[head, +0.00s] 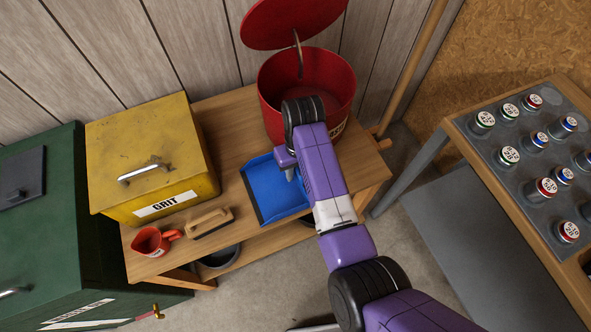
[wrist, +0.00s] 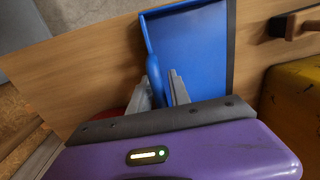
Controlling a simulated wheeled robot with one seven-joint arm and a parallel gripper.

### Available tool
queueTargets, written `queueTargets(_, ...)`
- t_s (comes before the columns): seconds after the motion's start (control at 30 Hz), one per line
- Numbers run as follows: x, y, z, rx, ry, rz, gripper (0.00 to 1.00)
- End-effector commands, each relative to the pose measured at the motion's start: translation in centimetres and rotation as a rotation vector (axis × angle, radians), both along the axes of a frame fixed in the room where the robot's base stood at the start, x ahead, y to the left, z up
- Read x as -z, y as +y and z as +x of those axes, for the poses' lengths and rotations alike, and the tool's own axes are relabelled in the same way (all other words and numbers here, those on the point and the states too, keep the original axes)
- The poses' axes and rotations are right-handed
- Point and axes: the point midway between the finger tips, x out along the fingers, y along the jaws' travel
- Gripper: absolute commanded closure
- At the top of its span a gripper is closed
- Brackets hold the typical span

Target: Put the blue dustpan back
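The blue dustpan (head: 275,190) is over the wooden bench top, in front of the red bin. I cannot tell whether it rests on the wood or is slightly raised. In the wrist view its pan (wrist: 190,50) lies beyond my fingers, with a dark lip along the right side. Its handle (wrist: 154,72) runs between the two fingers. My gripper (head: 291,172) reaches down at the handle end; in the wrist view my gripper (wrist: 160,86) has a narrow gap filled by the handle, so it looks shut on it. My arm hides part of the handle in the head view.
The open red bin (head: 270,88) stands behind. The wooden brush (head: 209,222), red scoop (head: 151,241) and yellow grit box (head: 150,160) are to the left. A panel of labelled knobs (head: 520,150) is at the right. Bare bench (head: 368,175) lies right of my gripper.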

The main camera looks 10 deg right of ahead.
Motion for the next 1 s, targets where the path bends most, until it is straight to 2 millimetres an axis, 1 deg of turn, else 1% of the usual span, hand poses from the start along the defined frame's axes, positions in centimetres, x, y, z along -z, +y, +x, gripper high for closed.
queueTargets(0.33, -0.1, 0.0, 0.0, 0.0, 0.0, 0.0, 0.66)
queueTargets(0.47, -0.8, 0.0, 0.1, -0.001, -0.002, 0.001, 0.66)
queueTargets(0.57, -2.1, -0.1, 0.2, 0.001, -0.004, 0.001, 0.66)
queueTargets(0.8, -7.2, -0.4, 0.3, 0.001, -0.006, 0.001, 0.66)
queueTargets(0.97, -10.3, -0.6, 0.3, 0.0, -0.005, 0.001, 0.66)
queueTargets(1.0, -11.2, -0.6, 0.2, 0.0, -0.001, 0.0, 0.66)
